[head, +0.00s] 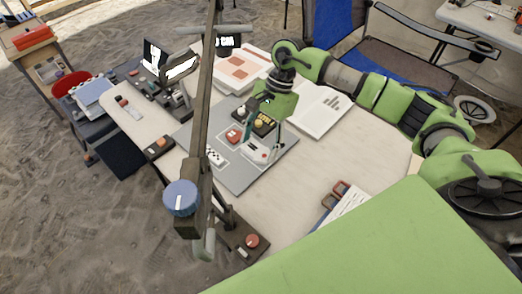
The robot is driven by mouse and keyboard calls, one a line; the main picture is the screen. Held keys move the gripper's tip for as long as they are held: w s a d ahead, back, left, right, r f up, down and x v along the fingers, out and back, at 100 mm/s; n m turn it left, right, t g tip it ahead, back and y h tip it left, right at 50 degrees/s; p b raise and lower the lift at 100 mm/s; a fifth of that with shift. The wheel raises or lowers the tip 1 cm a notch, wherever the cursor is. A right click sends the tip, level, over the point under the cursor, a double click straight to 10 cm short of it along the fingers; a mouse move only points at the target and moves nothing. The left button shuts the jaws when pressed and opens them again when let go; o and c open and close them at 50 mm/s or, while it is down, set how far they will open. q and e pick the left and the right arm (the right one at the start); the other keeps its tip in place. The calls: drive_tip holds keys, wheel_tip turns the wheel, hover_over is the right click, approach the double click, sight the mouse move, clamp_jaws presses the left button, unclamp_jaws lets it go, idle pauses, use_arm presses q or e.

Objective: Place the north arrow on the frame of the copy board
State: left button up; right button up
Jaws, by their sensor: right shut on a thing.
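The grey copy board (243,180) lies on the white table under the copy stand. My right gripper (264,148) reaches down over its right part from the back. It is shut on a small white piece with a dark mark (255,154), which looks like the north arrow. The piece is low over the board; I cannot tell whether it touches. A red object (233,135) and a dark block with yellow lettering (263,124) are close beside the fingers. A black-and-white scale bar (214,157) lies at the board's left. My left gripper is not in view.
The copy stand's post (204,110) with a blue knob (181,198) rises in front of the board. An open book (322,108) lies right of the board, and papers (243,68) lie behind.

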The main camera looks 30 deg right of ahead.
drive_tip(key=w+d+f+b, duration=0.1)
drive_tip(key=f, duration=0.1)
drive_tip(key=w+d+f+b, duration=0.1)
drive_tip(key=w+f+b, duration=0.1)
drive_tip(key=w+d+f+b, duration=0.1)
drive_tip(key=w+f, duration=0.1)
drive_tip(key=shift+f+b, duration=0.1)
drive_tip(key=shift+b, duration=0.2)
drive_tip(key=shift+w+d+f+b, duration=0.15)
drive_tip(key=shift+f+b, duration=0.15)
drive_tip(key=shift+b, duration=0.05)
wheel_tip(320, 180, down, 2)
drive_tip(key=shift+f, duration=0.35)
drive_tip(key=shift+b, duration=0.3)
drive_tip(key=shift+f, duration=0.15)
drive_tip(key=o, duration=1.1)
